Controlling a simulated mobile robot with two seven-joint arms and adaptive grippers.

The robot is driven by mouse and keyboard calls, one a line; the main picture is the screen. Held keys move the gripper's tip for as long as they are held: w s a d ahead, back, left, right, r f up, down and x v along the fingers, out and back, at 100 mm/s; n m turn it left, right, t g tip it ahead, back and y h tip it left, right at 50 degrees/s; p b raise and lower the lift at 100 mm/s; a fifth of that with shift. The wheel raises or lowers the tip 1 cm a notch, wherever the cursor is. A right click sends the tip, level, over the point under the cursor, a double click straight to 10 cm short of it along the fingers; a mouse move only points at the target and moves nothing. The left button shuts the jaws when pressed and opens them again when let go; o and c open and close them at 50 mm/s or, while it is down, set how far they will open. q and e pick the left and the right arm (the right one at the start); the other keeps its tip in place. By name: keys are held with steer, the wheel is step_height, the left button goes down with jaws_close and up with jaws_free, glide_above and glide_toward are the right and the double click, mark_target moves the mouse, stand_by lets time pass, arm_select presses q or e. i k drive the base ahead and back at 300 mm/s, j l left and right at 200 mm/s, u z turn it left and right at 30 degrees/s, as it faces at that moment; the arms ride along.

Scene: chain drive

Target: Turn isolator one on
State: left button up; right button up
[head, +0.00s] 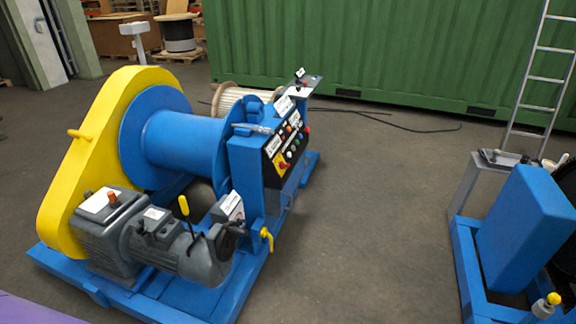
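A blue winch machine with a yellow chain guard (95,150) stands left of centre in the head view. Its sloping black control panel (291,150) faces right and carries several coloured buttons and white labels. A red knob on a yellow plate (281,163) sits at the panel's lower left and looks like an isolator switch. I cannot read its label or tell its position, nor whether it is isolator one. Neither of my grippers is in view.
A grey motor (180,245) with a yellow lever is on the winch's near side. A second blue machine (525,225) stands at the right. Bare floor (385,210) lies between them. A ladder (540,85) leans by the green container (400,50), and a black cable lies on the floor.

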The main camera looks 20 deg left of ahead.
mark_target(283, 164)
steer(key=i+l, duration=0.15)
steer(key=i, duration=0.25)
steer(key=i+l+u, duration=0.1)
steer(key=i, duration=0.35)
steer(key=i+l, duration=0.2)
steer(key=i, duration=0.2)
steer(key=i+l, duration=0.15)
steer(key=i, duration=0.25)
steer(key=u, duration=0.05)
